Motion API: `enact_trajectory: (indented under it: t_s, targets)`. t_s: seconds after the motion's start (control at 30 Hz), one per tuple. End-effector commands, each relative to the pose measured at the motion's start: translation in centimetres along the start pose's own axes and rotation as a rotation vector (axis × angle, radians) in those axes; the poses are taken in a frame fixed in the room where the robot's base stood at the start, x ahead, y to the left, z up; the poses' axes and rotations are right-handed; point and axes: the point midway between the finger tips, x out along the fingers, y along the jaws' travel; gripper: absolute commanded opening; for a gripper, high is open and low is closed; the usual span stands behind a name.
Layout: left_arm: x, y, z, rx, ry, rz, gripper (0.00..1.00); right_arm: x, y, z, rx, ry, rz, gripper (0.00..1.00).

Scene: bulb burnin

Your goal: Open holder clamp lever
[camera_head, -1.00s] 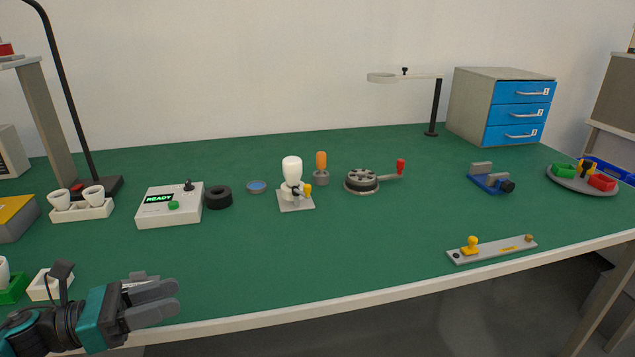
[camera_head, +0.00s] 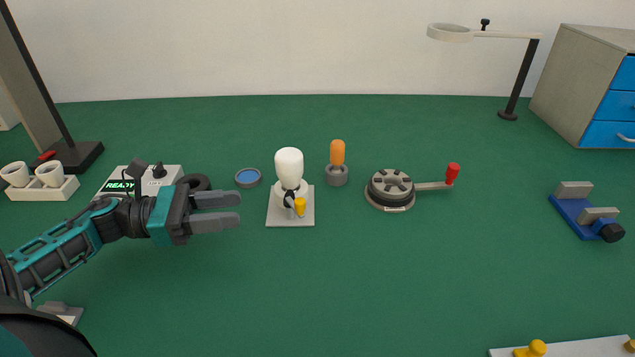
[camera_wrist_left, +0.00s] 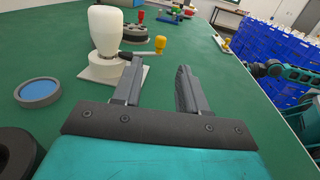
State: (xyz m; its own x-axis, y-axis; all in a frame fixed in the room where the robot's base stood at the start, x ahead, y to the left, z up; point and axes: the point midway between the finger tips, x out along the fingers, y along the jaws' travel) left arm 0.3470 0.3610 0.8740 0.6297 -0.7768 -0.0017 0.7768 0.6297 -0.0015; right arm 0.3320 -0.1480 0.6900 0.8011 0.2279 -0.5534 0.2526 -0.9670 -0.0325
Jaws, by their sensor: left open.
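The bulb holder (camera_head: 291,218) is a light square base with a white bulb (camera_head: 289,166) upright in it, near the middle of the table in the head view. Its clamp lever (camera_head: 299,206) has a yellow knob and points toward the front. My left gripper (camera_head: 240,210) is open and empty, to the left of the holder and apart from it. In the left wrist view, the bulb (camera_wrist_left: 104,30) and the yellow lever knob (camera_wrist_left: 160,43) stand ahead of the open fingers (camera_wrist_left: 158,80). My right gripper is not in view.
A blue-topped disc (camera_head: 248,178) lies left of the holder. An orange-handled tool (camera_head: 337,155) and a round device with a red-knobbed crank (camera_head: 391,190) stand to its right. The READY box (camera_head: 165,175) is behind my left arm.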

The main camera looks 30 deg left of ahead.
Motion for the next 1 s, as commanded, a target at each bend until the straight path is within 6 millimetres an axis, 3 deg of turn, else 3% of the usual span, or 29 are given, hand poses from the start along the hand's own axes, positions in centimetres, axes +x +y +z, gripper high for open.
enact_trajectory:
  t_s: [0.17, 0.5, 0.7, 1.0]
  targets:
    - [1.4, 0.0, 0.0, 0.001, -0.001, -0.003, 0.42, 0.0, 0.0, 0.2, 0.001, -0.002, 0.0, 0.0]
    - [8.1, 0.0, 0.1, 0.004, -0.002, -0.005, 0.42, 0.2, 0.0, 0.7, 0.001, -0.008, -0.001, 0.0]
    - [11.1, 0.0, 0.1, 0.002, -0.002, -0.002, 0.42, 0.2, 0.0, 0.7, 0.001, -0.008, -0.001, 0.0]
    - [12.8, 0.0, 0.0, 0.0, 0.0, 0.0, 0.42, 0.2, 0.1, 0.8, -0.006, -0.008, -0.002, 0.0]
